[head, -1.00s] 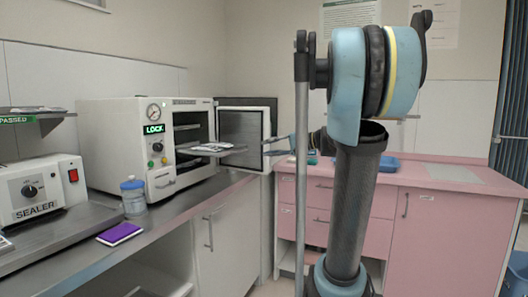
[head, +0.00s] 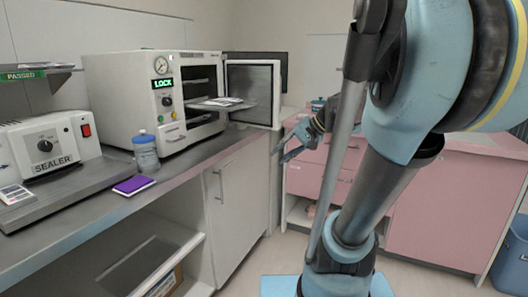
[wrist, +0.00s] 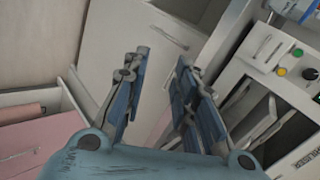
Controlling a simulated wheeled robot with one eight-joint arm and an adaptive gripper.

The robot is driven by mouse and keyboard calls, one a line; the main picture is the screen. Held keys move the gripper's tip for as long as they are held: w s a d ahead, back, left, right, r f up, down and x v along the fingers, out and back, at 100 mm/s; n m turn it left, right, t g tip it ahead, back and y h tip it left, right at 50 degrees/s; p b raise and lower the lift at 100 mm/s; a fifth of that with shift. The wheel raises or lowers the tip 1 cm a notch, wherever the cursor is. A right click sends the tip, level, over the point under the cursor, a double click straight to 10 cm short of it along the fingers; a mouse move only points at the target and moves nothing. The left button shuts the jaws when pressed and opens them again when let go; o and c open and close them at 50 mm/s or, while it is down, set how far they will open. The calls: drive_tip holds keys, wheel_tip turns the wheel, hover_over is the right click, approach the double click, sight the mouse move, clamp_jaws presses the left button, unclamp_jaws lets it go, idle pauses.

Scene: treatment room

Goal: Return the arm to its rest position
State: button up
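My gripper (head: 290,148) hangs in the air in front of the pink cabinets, right of the steel counter's end, in the head view. In the wrist view my gripper (wrist: 160,95) has its two blue-padded fingers spread apart with nothing between them. It is open and empty. My arm is folded across the right side of the head view, and hides part of the pink cabinets.
The white sterilizer (head: 122,105) has its door (head: 252,95) swung open and a tray (head: 222,104) sticking out. A bottle (head: 145,150), a purple pad (head: 133,186) and a sealer (head: 45,150) are on the steel counter (head: 75,222). A blue bin (head: 510,255) stands at right.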

drive_tip(key=s+d+f+n+g+h, duration=0.1)
drive_tip(key=s+d+f+n+h, duration=0.2)
drive_tip(key=s+d+f+h, duration=0.5)
drive_tip(key=s+d+f, duration=0.4)
drive_tip(key=s+f, duration=0.3)
drive_tip(key=f, duration=0.2)
drive_tip(key=shift+g+h, duration=0.3)
drive_tip(key=shift+d, duration=0.1)
drive_tip(key=shift+w+f, duration=0.25)
drive_tip(key=shift+w, duration=0.15)
